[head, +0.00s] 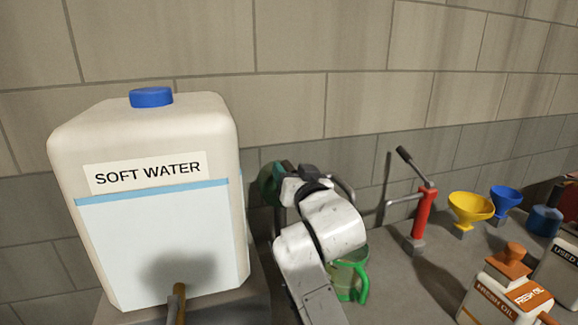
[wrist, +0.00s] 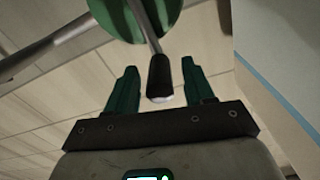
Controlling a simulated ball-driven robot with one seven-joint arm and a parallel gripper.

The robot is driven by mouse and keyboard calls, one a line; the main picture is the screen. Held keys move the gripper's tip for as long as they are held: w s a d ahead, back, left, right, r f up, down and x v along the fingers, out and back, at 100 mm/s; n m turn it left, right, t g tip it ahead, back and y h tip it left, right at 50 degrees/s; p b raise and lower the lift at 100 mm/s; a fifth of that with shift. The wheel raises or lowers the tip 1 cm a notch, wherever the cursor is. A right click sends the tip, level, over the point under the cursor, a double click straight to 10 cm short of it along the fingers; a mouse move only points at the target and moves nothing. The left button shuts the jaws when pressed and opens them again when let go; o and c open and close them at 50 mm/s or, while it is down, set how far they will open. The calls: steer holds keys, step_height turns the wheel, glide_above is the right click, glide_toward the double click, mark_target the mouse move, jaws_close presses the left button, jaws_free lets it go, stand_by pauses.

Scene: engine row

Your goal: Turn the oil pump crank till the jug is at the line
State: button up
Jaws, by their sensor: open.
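The oil pump is a round green body (head: 270,186), mostly hidden behind my arm in the head view; its green face also shows at the top of the wrist view (wrist: 112,14). The crank's grey rod ends in a black grip (wrist: 160,80). My gripper (wrist: 161,72) is open, its two green fingers on either side of the black grip, with visible gaps and nothing held. The green jug (head: 362,284) stands on the bench below, partly hidden by my arm. Its oil level and line cannot be made out.
A large SOFT WATER container (head: 150,230) stands close on the left; its wall also edges the wrist view (wrist: 285,70). To the right are a red hand pump (head: 421,215), a yellow funnel (head: 470,207), a blue funnel (head: 506,197) and a FRESH OIL container (head: 500,290). A block wall rises behind.

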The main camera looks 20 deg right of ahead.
steer(key=shift+w, duration=0.85)
jaws_close()
